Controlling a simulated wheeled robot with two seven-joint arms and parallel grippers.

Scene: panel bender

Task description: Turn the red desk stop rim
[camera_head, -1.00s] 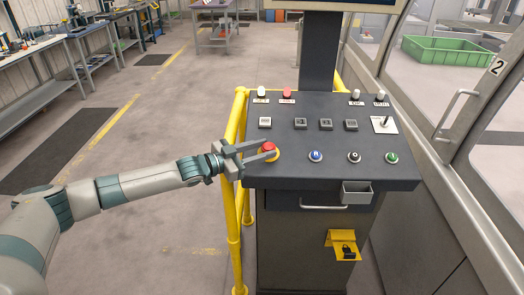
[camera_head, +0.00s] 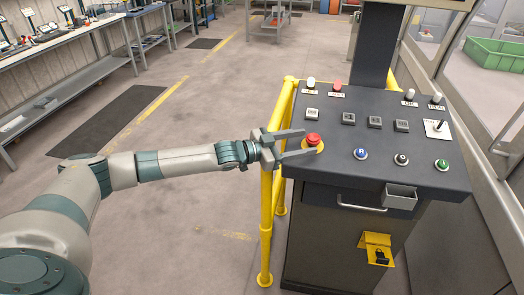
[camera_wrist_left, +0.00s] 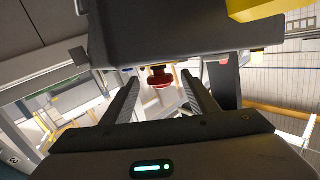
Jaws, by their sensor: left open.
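The red desk stop (camera_head: 313,140) is a red mushroom button on a yellow base at the near left corner of the dark sloped control desk (camera_head: 330,170). My left gripper (camera_head: 308,147) comes in from the left with its fingers open, reaching towards the stop. In the head view the fingertips lie close around or beside the button; I cannot tell whether they touch it. In the left wrist view the red stop (camera_wrist_left: 159,78) shows ahead, between the two spread fingers (camera_wrist_left: 158,95). My right gripper is not in view.
Yellow guard rails (camera_head: 267,215) stand at the desk's left, under my left wrist. Blue, black and green buttons (camera_head: 401,159) line the desk front. A small grey tray (camera_head: 400,197), a drawer handle and a yellow padlock bracket (camera_head: 376,248) are at the desk's front. Open floor lies left.

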